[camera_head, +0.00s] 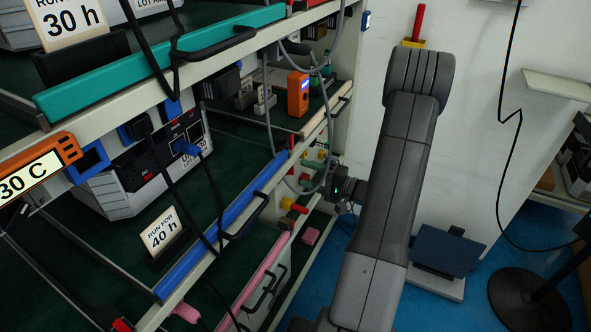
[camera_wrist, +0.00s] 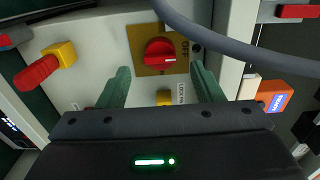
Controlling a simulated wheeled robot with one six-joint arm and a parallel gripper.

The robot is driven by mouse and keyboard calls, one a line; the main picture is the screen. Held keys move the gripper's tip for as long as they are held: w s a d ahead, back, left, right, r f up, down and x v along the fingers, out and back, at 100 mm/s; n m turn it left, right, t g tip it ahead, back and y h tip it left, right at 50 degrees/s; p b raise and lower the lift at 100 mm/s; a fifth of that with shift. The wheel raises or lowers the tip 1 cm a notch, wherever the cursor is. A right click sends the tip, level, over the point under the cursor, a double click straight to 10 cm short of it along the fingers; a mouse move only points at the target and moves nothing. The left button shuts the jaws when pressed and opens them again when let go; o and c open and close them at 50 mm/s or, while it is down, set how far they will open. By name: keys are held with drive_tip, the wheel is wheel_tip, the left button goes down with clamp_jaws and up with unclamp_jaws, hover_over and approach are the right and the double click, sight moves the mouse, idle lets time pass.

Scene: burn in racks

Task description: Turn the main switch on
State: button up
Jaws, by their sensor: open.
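The main switch (camera_wrist: 160,53) is a red rotary knob on a yellow plate (camera_wrist: 141,49) marked OFF, on a pale panel in the wrist view. A light mark on the knob points sideways toward the OFF lettering. My gripper (camera_wrist: 160,72) is open, with its two green fingers on either side just below the knob; no contact shows. In the head view my gripper (camera_head: 345,187) is small and dark at the rack's end post, and I cannot make out the switch there.
A grey cable (camera_wrist: 225,50) arcs close above and right of the knob. A red handle on a yellow base (camera_wrist: 64,54) juts out at left. A yellow part (camera_wrist: 163,97) sits below the knob. An orange device (camera_wrist: 265,95) is at right. Blue floor lies beyond the rack.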

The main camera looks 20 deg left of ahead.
drive_tip(key=a, duration=0.4)
drive_tip(key=shift+w+a, duration=0.3)
drive_tip(key=shift+w, duration=0.05)
drive_tip(key=c, duration=1)
